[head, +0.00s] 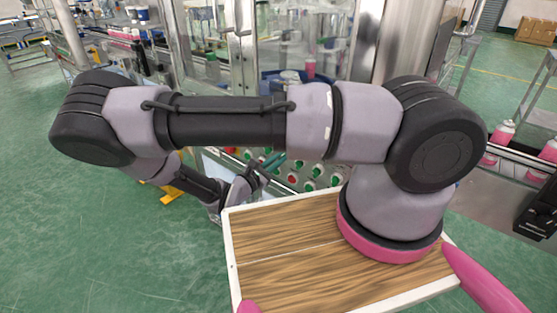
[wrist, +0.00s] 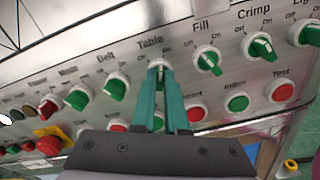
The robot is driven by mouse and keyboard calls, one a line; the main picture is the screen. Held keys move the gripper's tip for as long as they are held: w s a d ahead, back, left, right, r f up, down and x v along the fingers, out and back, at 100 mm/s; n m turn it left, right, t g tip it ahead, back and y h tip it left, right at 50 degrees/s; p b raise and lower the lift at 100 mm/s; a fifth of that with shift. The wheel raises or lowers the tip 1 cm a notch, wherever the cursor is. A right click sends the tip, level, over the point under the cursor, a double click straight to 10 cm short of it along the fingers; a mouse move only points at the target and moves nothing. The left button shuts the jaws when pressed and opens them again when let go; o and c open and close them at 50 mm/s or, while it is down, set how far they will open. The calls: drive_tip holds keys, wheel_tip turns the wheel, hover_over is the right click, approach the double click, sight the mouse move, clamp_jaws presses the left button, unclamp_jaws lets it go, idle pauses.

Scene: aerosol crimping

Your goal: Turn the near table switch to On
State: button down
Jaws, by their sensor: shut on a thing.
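The Table switch (wrist: 158,65) is a green knob in a pale round collar on the metal control panel, under the label "Table" in the wrist view. My gripper (wrist: 160,84) has its two teal fingers closed on this knob from below. The fingers hide most of the knob, and I cannot tell exactly which way its handle points. In the head view my gripper (head: 268,164) is at the panel's left part, partly hidden by its own wrist; the Table switch cannot be made out there.
Beside it on the panel are the Belt switch (wrist: 116,88) on the left, and the Fill switch (wrist: 208,61) and Crimp switch (wrist: 262,46) on the right. Red and green buttons sit close below, including Test (wrist: 282,92). A yellow box with a red button (wrist: 48,143) is lower left.

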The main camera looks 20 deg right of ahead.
drive_tip(key=shift+m, duration=0.6)
drive_tip(key=c, duration=0.9)
unclamp_jaws()
drive_tip(key=shift+c, duration=0.2)
drive_tip(key=v, duration=1.1)
